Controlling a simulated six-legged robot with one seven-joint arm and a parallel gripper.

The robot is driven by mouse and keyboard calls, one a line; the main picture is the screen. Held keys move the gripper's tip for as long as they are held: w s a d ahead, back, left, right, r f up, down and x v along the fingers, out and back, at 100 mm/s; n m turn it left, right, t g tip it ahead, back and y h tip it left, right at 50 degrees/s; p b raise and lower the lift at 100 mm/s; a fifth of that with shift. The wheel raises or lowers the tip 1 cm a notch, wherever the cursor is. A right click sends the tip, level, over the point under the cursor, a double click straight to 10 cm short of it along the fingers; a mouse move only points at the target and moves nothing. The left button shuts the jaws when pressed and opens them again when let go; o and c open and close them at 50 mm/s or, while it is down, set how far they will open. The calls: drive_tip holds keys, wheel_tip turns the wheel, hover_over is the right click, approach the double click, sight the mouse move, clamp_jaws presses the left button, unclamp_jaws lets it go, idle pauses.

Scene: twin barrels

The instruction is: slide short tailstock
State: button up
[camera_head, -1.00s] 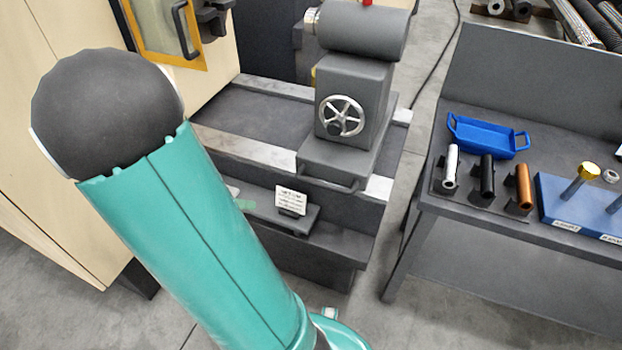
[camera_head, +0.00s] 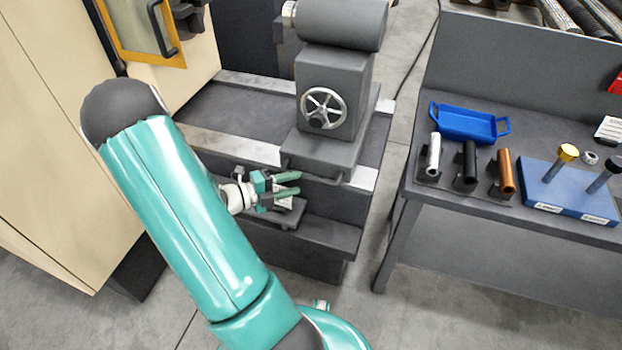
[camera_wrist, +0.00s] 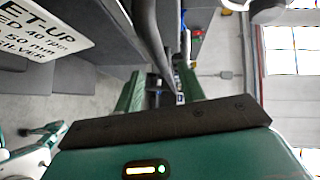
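The tailstock (camera_head: 337,95) is a dark grey block with a silver handwheel (camera_head: 323,108) and a thick cylinder on top. It stands on the pale rails of the lathe bed. A dark bar handle (camera_head: 318,174) runs along the front of its base. My gripper (camera_head: 299,184) is just in front of and below the left end of this handle, its two green fingers apart and empty. In the wrist view, a dark curved bar (camera_wrist: 150,35) runs ahead of the open fingers (camera_wrist: 160,88). I cannot tell whether it lies between them.
A set-up card (camera_wrist: 40,28) stands beside my gripper on the lower ledge. A workbench (camera_head: 395,235) to the right holds a blue tray (camera_head: 470,124), silver, black and orange cylinders, and a blue block (camera_head: 567,192). A yellow-framed door (camera_head: 140,55) is at the back left.

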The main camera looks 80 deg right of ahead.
sight(306, 180)
drive_tip(key=x, duration=0.6)
drive_tip(key=shift+s+d, duration=0.1)
drive_tip(key=shift+s, duration=0.05)
clamp_jaws()
